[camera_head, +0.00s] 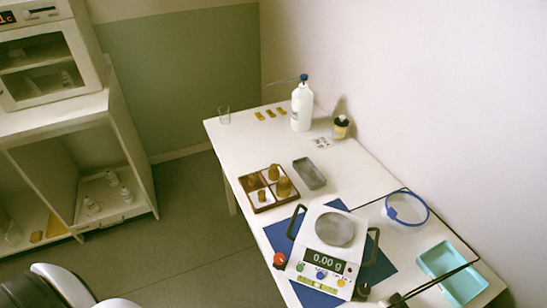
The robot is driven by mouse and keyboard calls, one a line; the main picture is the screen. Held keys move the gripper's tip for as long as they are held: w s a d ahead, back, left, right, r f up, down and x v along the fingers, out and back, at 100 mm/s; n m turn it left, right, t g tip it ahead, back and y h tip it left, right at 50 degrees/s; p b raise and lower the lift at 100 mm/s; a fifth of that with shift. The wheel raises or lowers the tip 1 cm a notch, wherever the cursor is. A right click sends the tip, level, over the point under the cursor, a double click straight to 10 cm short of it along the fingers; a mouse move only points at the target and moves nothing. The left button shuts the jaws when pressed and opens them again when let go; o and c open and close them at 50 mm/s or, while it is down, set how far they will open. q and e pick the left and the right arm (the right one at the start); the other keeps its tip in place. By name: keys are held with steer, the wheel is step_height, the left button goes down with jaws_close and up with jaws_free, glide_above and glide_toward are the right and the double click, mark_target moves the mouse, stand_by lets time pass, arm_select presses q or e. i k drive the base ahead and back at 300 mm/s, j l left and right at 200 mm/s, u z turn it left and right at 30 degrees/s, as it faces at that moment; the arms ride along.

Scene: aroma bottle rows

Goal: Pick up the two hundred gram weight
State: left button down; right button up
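Several brass weights stand in a brown wooden box (262,208) with compartments, on the white table left of the balance. The largest-looking weight (284,187) is in the front right compartment. Smaller ones stand around it: one (273,172) at the back right, one (253,181) at the back left and a small one (261,196) at the front left. No mass markings are readable, so I cannot tell by label which is two hundred grams. Neither of my grippers shows in this view.
A balance (321,252) reading 0.00 g stands on a blue mat (376,270), its pan (335,229) empty.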

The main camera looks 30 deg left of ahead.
mark_target(253, 182)
steer(key=j, duration=0.8)
steer(key=i+j, duration=0.55)
